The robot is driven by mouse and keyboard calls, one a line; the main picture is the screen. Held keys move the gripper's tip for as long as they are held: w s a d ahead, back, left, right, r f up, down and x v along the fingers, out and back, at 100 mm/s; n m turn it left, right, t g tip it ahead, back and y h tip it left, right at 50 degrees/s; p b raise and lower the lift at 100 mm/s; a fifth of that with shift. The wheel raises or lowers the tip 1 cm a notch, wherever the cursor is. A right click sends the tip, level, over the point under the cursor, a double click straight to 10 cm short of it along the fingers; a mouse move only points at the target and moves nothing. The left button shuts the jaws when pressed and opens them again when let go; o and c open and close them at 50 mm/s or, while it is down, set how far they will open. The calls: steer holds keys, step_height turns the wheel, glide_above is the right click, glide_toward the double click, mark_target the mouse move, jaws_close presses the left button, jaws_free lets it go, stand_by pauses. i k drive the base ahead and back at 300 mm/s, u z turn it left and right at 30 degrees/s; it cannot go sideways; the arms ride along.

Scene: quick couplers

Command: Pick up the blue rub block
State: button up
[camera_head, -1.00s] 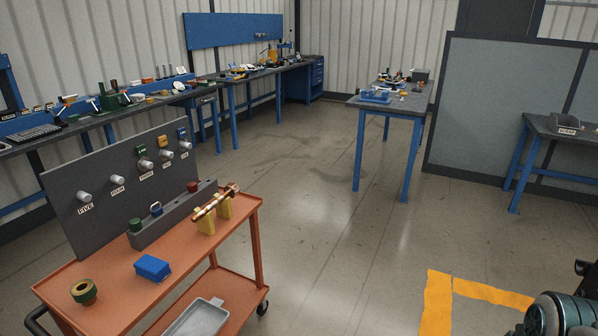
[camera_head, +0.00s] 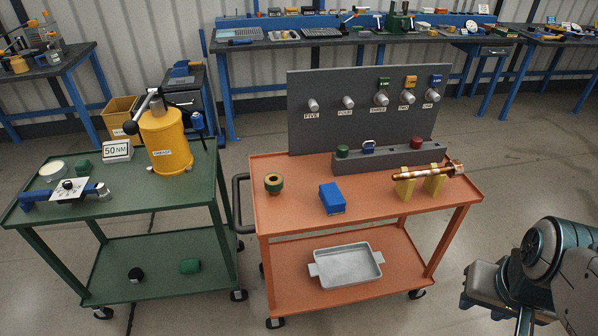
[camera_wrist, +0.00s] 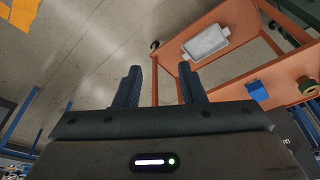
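The blue rub block (camera_head: 332,198) lies on the top of the orange cart (camera_head: 290,220), near its front edge and left of the middle. It also shows in the wrist view (camera_wrist: 257,90), at the right. My gripper (camera_wrist: 160,88) is open and empty in the wrist view, its two dark fingers apart. It is away from the block, off the cart. In the head view my arm is at the lower right, and the fingertips are not clearly seen there.
A green-and-brass ring (camera_head: 273,183) sits left of the block. Behind are a grey holder (camera_head: 388,158) and an upright panel (camera_head: 360,125). A copper rod on yellow stands (camera_head: 405,188) is to the right. A green cart (camera_head: 190,185) stands left. The floor right of the orange cart is clear.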

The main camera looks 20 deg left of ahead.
mark_target(334, 203)
steer(key=u, duration=0.7)
steer(key=i, duration=1.05)
steer(key=u, duration=0.5)
